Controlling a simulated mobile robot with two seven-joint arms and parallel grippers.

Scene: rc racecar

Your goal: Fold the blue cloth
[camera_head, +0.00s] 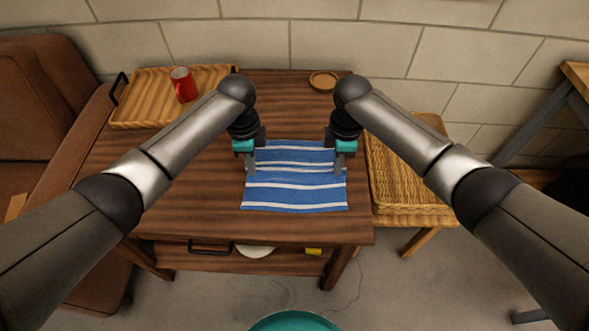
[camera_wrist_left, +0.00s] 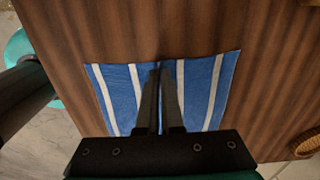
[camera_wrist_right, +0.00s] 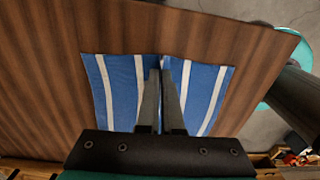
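The blue cloth (camera_head: 296,190) with white stripes lies spread on the brown wooden table, with a slight crease across its middle. My left gripper (camera_head: 251,168) is at the cloth's left edge, about midway along it. My right gripper (camera_head: 338,166) is at the opposite right edge. Both point down. In the left wrist view the fingers (camera_wrist_left: 160,70) are close together on the edge of the cloth (camera_wrist_left: 197,80). In the right wrist view the fingers (camera_wrist_right: 159,66) are close together too, and the edge of the cloth (camera_wrist_right: 124,85) puckers between them.
A small round wooden dish (camera_head: 323,80) is at the back. The table left of the cloth is clear.

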